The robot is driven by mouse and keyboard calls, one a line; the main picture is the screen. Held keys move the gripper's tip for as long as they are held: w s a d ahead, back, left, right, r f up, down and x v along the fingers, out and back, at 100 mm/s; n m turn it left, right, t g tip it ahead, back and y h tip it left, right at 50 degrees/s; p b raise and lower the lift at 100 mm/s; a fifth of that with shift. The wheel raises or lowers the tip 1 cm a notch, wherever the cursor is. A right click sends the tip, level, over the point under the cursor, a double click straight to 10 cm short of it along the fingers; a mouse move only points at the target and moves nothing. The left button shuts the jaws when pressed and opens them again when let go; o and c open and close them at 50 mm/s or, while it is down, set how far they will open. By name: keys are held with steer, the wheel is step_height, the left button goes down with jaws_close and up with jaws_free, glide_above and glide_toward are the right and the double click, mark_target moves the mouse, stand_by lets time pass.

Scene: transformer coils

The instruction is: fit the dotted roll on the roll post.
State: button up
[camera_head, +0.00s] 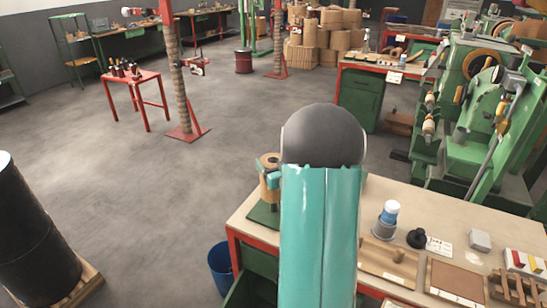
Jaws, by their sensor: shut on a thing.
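A tan roll with a hole in its top (269,161) shows just left of my arm, above the back left corner of the workbench. Any dots on it are too small to make out. My gripper (270,181) is mostly hidden behind my teal arm; a teal finger shows against the roll's side, and it is shut on the roll. Below the roll is a green base plate (263,214) on the bench, probably that of the roll post. The post itself is hidden, and I cannot tell whether the roll is around it or above it.
The workbench (345,217) holds a blue-and-white container (388,218), a black knob-like part (416,238), a grey block (480,240) and wooden trays (455,283). A blue bin (223,268) stands left of it. A green machine (475,130) stands behind right.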

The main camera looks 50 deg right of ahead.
steer(key=shift+f, duration=3.1)
steer(key=o, duration=1.7)
steer(key=shift+o, duration=1.3)
steer(key=shift+f, duration=0.15)
steer(key=v, duration=1.3)
steer(key=shift+s+a, duration=0.2)
steer(key=shift+s, duration=0.2)
